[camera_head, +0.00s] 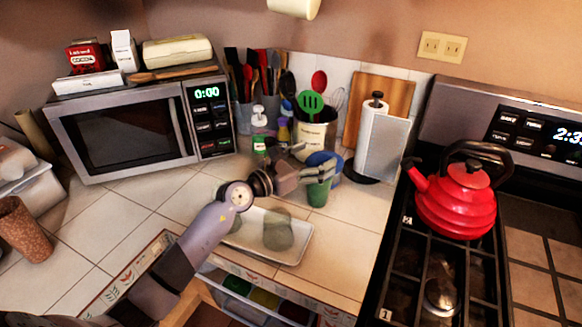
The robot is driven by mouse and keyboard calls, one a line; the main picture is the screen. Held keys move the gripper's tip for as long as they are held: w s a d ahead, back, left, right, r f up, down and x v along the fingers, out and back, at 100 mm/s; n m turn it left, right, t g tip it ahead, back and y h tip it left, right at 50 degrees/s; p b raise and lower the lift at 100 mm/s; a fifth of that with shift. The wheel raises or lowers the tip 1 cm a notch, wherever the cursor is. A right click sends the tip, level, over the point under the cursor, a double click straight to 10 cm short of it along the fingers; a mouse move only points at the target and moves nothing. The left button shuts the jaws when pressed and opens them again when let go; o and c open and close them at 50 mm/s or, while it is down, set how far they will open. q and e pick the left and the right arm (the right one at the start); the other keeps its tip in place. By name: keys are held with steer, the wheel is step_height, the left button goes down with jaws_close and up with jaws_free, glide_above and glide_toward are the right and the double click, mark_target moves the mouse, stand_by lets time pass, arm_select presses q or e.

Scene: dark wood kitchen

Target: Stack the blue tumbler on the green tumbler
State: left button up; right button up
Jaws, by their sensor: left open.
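The green tumbler (317,196) stands on the tiled counter just behind the right end of the white tray. The blue tumbler (321,158) shows directly above it, partly hidden by my left gripper (319,173). More blue shows to the right of the fingers. My left gripper is open, with its fingers at the blue tumbler, over the top of the green one. The fingers cover the place where the two tumblers meet, so I cannot tell whether the blue one rests in the green one. My right gripper is not in view.
A white tray (296,257) with see-through round items lies below my left arm. A utensil crock (316,142) and a paper towel holder (383,145) stand behind. A red kettle (456,207) sits on the stove at right. A microwave (130,130) stands at left.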

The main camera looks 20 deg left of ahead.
arm_select(q)
steer(key=b+v, duration=0.1)
steer(key=v, duration=0.8)
steer(key=shift+s+b, duration=0.2)
steer(key=shift+b, duration=0.1)
steer(key=shift+a, duration=0.15)
